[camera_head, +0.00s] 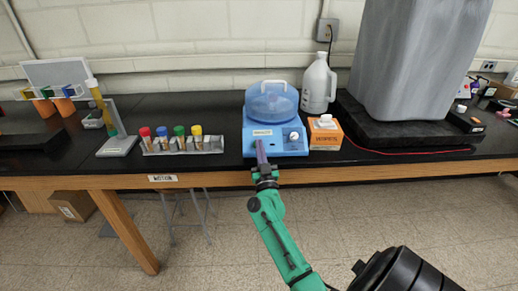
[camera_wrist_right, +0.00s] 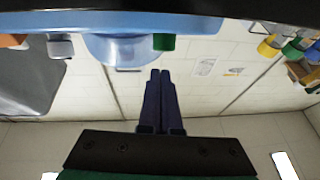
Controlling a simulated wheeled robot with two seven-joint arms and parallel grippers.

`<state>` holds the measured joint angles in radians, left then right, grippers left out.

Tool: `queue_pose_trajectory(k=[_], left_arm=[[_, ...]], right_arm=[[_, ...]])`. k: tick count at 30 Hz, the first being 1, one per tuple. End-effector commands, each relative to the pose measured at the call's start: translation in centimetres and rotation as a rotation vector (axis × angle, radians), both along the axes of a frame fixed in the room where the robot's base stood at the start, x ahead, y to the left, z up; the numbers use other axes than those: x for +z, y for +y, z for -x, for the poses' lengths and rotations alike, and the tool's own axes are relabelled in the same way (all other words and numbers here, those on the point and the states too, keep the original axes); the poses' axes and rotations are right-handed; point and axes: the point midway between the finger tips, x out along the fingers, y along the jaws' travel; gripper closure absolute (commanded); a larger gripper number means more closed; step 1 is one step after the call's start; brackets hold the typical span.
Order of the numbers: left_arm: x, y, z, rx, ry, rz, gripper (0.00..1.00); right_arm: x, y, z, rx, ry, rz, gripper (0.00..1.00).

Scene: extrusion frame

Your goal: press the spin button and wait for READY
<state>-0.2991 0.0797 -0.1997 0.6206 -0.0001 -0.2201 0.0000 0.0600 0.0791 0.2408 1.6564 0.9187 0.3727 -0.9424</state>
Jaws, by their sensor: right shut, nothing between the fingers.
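The blue centrifuge (camera_head: 290,142) stands on the black bench with its clear blue domed lid (camera_head: 271,102) down. Its front panel has a small pale label or display (camera_head: 262,132), too small to read, and a white knob (camera_head: 294,136). My right gripper (camera_head: 260,147) is shut and empty, its fingers pointing at the left part of the front panel. In the right wrist view, which is upside down, a green button (camera_wrist_right: 164,42) sticks out from the blue housing, just beyond the shut fingertips (camera_wrist_right: 160,74). I cannot tell whether they touch. My left gripper is out of view.
A rack of tubes with coloured caps (camera_head: 180,146) stands left of the centrifuge. An orange box (camera_head: 325,134) is close on its right, with a white jug (camera_head: 318,84) behind. A large grey container (camera_head: 412,60) stands further right.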

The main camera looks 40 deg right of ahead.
Motion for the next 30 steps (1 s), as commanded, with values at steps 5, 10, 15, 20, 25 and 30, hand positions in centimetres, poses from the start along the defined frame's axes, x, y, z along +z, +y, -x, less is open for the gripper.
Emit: queue_pose_trajectory(k=[5, 10, 15, 20, 25, 30], left_arm=[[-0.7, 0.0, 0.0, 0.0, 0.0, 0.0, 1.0], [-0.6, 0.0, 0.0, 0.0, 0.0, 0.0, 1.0], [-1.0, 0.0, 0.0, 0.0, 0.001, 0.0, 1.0], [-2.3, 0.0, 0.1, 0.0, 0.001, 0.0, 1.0], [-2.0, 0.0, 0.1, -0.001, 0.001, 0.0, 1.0], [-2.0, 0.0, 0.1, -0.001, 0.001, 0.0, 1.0]], right_arm=[[-1.2, -0.4, -0.8, 0.0, -0.003, 0.002, 1.0], [-1.2, -0.4, -0.9, 0.001, -0.004, 0.0, 1.0], [-1.6, -0.5, -0.9, 0.001, -0.004, 0.0, 1.0], [-3.0, -1.0, -1.6, 0.001, -0.004, 0.0, 1.0], [-2.8, -1.0, -1.6, 0.002, -0.003, -0.001, 1.0], [-3.0, -0.9, -1.5, 0.002, -0.002, -0.002, 1.0]])
